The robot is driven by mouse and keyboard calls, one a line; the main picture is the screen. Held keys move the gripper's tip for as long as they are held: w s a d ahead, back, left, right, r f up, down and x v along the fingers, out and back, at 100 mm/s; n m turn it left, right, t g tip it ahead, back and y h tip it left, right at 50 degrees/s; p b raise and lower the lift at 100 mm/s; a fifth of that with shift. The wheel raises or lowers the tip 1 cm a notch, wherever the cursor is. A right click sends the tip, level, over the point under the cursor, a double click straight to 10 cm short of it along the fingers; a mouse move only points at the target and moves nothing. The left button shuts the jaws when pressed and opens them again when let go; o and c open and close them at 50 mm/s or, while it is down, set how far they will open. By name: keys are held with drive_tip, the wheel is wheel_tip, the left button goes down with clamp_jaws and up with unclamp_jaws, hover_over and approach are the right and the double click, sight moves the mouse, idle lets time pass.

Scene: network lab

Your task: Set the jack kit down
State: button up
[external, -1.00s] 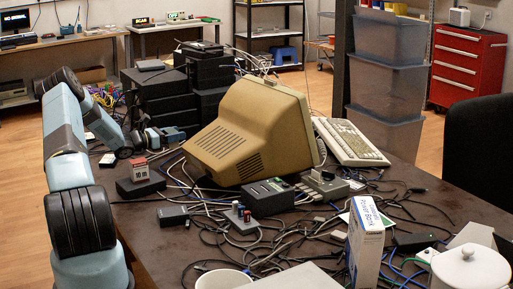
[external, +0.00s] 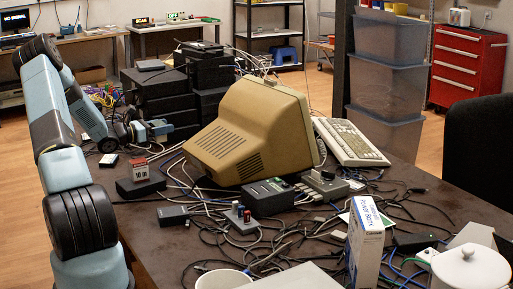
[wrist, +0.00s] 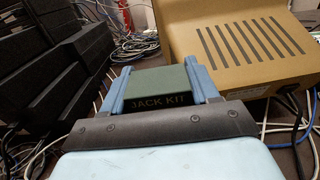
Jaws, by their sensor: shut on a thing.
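The jack kit (wrist: 160,88) is a small green box with a dark front lettered "JACK KIT", in the middle of the wrist view. My gripper (wrist: 158,72) is shut on it, with one blue finger on each side. In the external view my gripper (external: 160,129) is at the left, in front of the black stacked boxes and left of the beige monitor. There the kit is too small and dark to make out clearly. I cannot tell whether its underside touches the table.
The beige monitor (external: 258,130) lies tilted right of my gripper. Black stacked boxes (external: 160,95) stand behind it. Cables (external: 300,232) spread over the table's middle. A black block with a "10 m" tag (external: 140,187) sits nearer. Some bare tabletop (external: 165,245) shows at the front left.

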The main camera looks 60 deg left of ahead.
wheel_tip(320, 180, up, 11)
drive_tip(key=shift+w+d+r, duration=0.1)
drive_tip(key=shift+r, duration=0.05)
drive_tip(key=w+d+f+m+g+h, duration=0.1)
drive_tip(key=w+d+m+h, duration=0.35)
drive_tip(key=d, duration=1.05)
drive_tip(key=w+d+f+m+g+h, duration=0.2)
drive_tip(key=w+d+h, duration=0.5)
drive_tip(key=d, duration=0.8)
drive_tip(key=s+d+r+m+g+h, duration=0.1)
drive_tip(key=s+d+m+g+h, duration=0.15)
drive_tip(key=d, duration=0.85)
drive_tip(key=s+d+r+m+g+h, duration=0.1)
drive_tip(key=d+m+g, duration=0.15)
drive_tip(key=d, duration=0.85)
drive_tip(key=s+d+r+m+g+h, duration=0.1)
drive_tip(key=s+d+m+g+h, duration=0.15)
drive_tip(key=d, duration=0.85)
drive_tip(key=shift+g+y, duration=0.25)
drive_tip(key=shift+w+a+f, duration=0.1)
drive_tip(key=shift+w+f, duration=0.05)
drive_tip(key=shift+f, duration=3.9)
drive_tip(key=shift+w+d+f, duration=0.1)
drive_tip(key=shift+w+f, duration=0.05)
drive_tip(key=shift+f, duration=3.85)
drive_tip(key=shift+w+a+f, duration=0.1)
drive_tip(key=shift+w+f, duration=0.05)
drive_tip(key=shift+f, duration=3.9)
